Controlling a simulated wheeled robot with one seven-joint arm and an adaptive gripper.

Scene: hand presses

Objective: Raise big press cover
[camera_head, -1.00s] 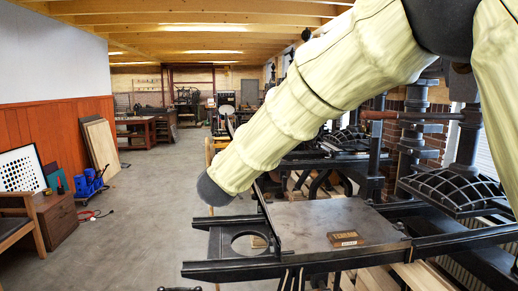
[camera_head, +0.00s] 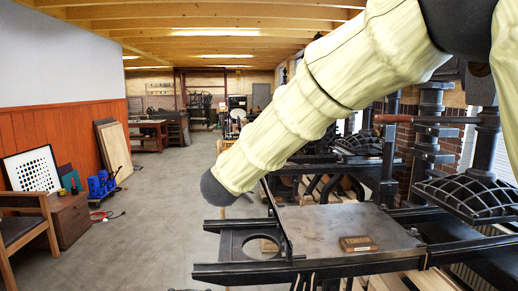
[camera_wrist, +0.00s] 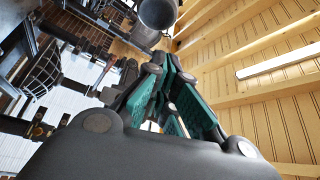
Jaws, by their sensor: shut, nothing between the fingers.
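The near press shows in the head view, with a flat dark bed plate (camera_head: 330,228) on black rails (camera_head: 350,264). A frame with a round opening (camera_head: 236,243) joins the plate's left side. I cannot tell which part is the cover; no raised lid shows over the plate. A small block of type (camera_head: 358,244) lies on the plate. My gripper (camera_wrist: 173,88) shows in the wrist view, its green-padded fingers shut and empty, pointing up toward the ceiling side. In the head view my pale arm crosses above the press, and my gripper is not visible there.
A black ribbed press head (camera_head: 468,196) hangs at the right of the plate. Further presses (camera_head: 360,145) stand behind. The floor (camera_head: 150,230) left of the press is open. A chair (camera_head: 25,230), a wooden cabinet (camera_head: 70,218) and blue items (camera_head: 101,184) line the left wall.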

